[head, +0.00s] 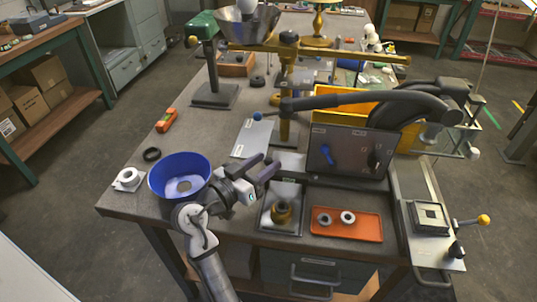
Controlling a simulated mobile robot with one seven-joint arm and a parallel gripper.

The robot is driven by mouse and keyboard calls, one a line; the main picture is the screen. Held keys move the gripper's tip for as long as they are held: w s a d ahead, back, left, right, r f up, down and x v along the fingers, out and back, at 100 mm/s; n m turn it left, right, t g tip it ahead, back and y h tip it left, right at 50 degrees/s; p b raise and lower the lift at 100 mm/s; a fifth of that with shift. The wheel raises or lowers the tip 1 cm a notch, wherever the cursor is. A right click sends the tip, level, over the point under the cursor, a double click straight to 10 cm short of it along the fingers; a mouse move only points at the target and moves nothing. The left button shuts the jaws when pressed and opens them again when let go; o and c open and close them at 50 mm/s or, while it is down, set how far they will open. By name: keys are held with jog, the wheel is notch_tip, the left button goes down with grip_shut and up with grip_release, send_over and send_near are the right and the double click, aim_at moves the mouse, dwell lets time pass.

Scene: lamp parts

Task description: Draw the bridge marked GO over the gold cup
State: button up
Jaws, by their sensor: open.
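A small gold cup-like part (282,212) sits on a grey metal plate (269,226) at the table's front. No GO marking is readable at this size, so I cannot tell which part is the bridge. A pale metal piece (290,163) lies just behind the plate, beside the dark panel. A flat grey plate (250,138) with small white labels lies farther back. My gripper (263,167) is open and empty, between the blue bowl and the dark panel. It is behind and left of the gold cup, apart from it.
A blue bowl (160,177) stands left of my arm. An orange tray (366,232) with two rings lies right of the plate. The upright dark panel (345,163) and black lever (335,101) crowd the right. The table (190,137) is fairly clear at centre left.

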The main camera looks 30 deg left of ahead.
jog(key=shift+x, duration=1.1)
grip_shut()
